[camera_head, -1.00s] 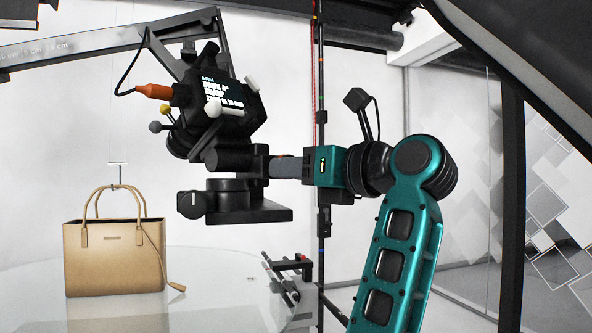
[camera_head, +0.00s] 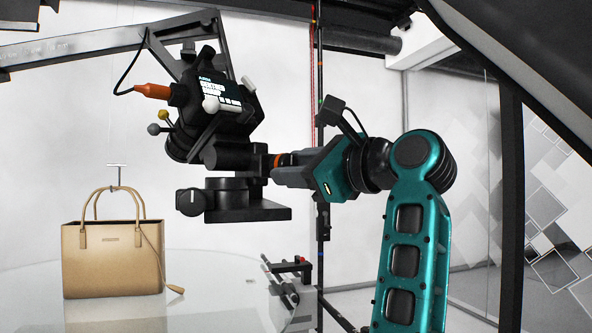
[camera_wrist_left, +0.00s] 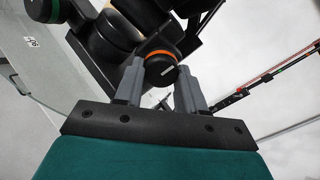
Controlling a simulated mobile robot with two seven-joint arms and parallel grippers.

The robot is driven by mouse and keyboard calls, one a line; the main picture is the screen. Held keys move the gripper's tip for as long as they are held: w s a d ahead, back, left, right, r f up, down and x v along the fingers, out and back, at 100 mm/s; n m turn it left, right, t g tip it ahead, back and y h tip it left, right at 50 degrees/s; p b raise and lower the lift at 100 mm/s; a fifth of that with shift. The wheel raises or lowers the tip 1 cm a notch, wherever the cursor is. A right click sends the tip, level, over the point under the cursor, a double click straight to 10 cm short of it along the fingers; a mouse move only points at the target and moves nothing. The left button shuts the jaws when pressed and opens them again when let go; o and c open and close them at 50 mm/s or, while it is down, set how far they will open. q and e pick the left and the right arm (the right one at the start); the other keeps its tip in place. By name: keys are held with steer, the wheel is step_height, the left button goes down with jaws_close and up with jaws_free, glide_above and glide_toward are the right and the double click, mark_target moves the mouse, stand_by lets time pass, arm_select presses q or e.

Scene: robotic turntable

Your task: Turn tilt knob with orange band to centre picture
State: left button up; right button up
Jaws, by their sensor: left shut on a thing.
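The tilt knob with the orange band (camera_head: 281,160) sticks out from the right side of the camera head mount. My left gripper (camera_head: 276,171) is shut on this knob, with its grey fingers reaching in from the right. In the left wrist view the knob (camera_wrist_left: 162,72) sits between the two fingers (camera_wrist_left: 160,85), its orange band showing behind its dark cap. The camera (camera_head: 215,92) sits tilted above the mount, with a lit screen whose text is too small to read. My right gripper is not in view.
A tan handbag (camera_head: 112,262) stands on a white round turntable (camera_head: 215,280) at the left. A metal boom (camera_head: 75,55) runs above, and a dark vertical pole (camera_head: 320,120) stands behind my wrist. An orange plug and cable (camera_head: 152,91) hang from the camera's left.

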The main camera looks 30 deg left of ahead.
arm_select(q)
steer(key=shift+n, duration=0.4)
steer(key=o, duration=1.1)
steer(key=shift+c, duration=0.2)
steer(key=shift+d, duration=0.15)
steer(key=v, duration=1.2)
steer(key=shift+d, duration=0.35)
steer(key=shift+s, duration=0.1)
